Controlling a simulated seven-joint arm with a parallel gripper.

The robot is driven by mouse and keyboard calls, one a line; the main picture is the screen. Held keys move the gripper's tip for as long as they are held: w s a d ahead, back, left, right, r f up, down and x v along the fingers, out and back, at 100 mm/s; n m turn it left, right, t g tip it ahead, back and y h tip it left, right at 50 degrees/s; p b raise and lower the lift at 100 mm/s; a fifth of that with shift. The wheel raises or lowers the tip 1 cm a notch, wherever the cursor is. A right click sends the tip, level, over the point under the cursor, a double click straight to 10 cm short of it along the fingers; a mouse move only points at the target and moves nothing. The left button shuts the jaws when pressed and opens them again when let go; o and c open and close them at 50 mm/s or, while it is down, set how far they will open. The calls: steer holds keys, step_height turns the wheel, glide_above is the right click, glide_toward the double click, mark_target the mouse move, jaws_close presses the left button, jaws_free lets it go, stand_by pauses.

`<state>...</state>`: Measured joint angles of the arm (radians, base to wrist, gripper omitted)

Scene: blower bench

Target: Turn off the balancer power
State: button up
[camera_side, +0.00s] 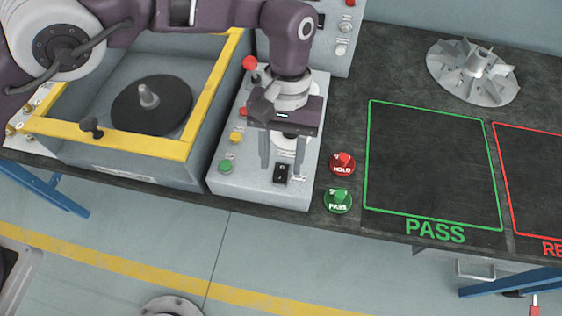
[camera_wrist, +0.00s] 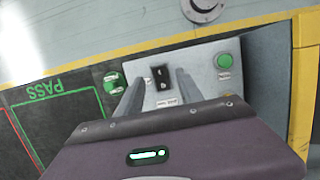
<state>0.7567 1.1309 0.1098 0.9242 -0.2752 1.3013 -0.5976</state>
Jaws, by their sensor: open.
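A black rocker switch (camera_side: 281,173) sits near the front edge of the grey control panel (camera_side: 240,182). In the wrist view the rocker switch (camera_wrist: 160,77) shows between my two fingers, with a small label below it. My gripper (camera_side: 282,165) points down over the panel at the switch. Its fingers are apart and nothing is between them but the switch beyond; I cannot tell whether they touch the panel. The wrist view shows my gripper (camera_wrist: 158,85) open as well. The balancer (camera_side: 148,96) has a dark disc with a metal spindle inside a yellow-rimmed box.
A green button (camera_side: 226,166), a yellow button (camera_side: 236,137) and a red-knobbed lever (camera_side: 250,63) are left of my gripper. A finned impeller (camera_side: 473,75) lies behind the clear green-outlined PASS area (camera_side: 430,160).

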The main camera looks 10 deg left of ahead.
mark_target(282, 165)
steer(key=v, duration=0.5)
steer(key=shift+r, duration=0.1)
steer(key=a+r+t+h, duration=0.2)
steer(key=a+r+t, duration=0.2)
steer(key=a+r, duration=1.65)
steer(key=s+a+f+t+y, duration=0.1)
steer(key=s+a+t, duration=0.1)
steer(key=s+a, duration=0.5)
steer(key=s+a+f+t+y, duration=0.1)
steer(key=s+a+t, duration=0.1)
steer(key=s+a, duration=0.5)
steer(key=s, duration=0.5)
steer(key=shift+a+f+t, duration=0.2)
steer(key=shift+t, duration=0.1)
